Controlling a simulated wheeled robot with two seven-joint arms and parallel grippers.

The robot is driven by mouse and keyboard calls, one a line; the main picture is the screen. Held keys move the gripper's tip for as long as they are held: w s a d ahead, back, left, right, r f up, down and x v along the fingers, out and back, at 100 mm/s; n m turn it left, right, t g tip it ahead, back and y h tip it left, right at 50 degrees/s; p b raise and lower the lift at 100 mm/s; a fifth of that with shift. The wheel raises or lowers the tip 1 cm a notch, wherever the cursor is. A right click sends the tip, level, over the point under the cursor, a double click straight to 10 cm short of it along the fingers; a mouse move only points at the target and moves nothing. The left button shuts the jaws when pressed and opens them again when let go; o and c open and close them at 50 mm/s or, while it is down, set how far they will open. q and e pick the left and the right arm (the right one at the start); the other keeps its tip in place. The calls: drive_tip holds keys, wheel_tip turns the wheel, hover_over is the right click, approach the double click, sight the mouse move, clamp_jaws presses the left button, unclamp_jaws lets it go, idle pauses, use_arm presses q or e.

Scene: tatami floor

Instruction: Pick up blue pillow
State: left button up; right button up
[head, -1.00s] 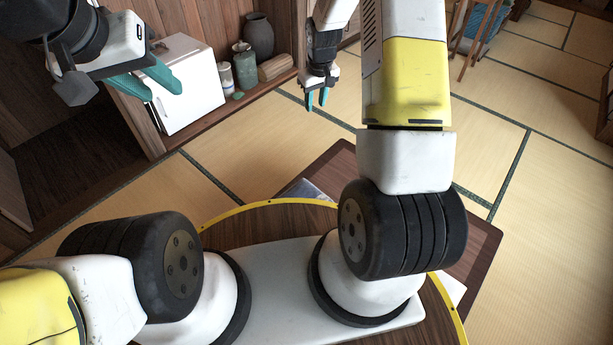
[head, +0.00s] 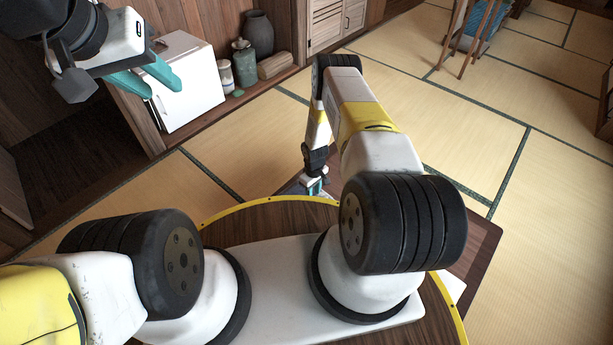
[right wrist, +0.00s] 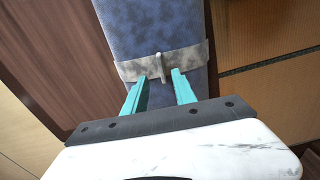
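A blue, mottled, flat-looking object (right wrist: 155,25) with a grey band (right wrist: 165,62) and a small knot or clasp shows in the right wrist view. I cannot tell whether it is a pillow. My right gripper (right wrist: 162,78) is open in front of it, its teal fingers pointing at the band. Whether they touch it is unclear. In the head view my right gripper (head: 316,187) is low over the dark wooden table, mostly hiding what lies there. Another blue patterned item (head: 478,33) is at the upper right, behind wooden legs. My left gripper (head: 163,82) is open and empty at the upper left.
The low dark wooden table (head: 478,250) stands in front of my base. A white cabinet (head: 190,95), a green jar (head: 244,66) and a dark vase (head: 258,36) stand along the wall. The tatami floor (head: 470,120) to the right is mostly clear.

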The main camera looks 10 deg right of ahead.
drive_tip(key=f, duration=0.4)
drive_tip(key=shift+s+f, duration=0.3)
drive_tip(key=shift+f, duration=0.1)
clamp_jaws()
idle(1.1)
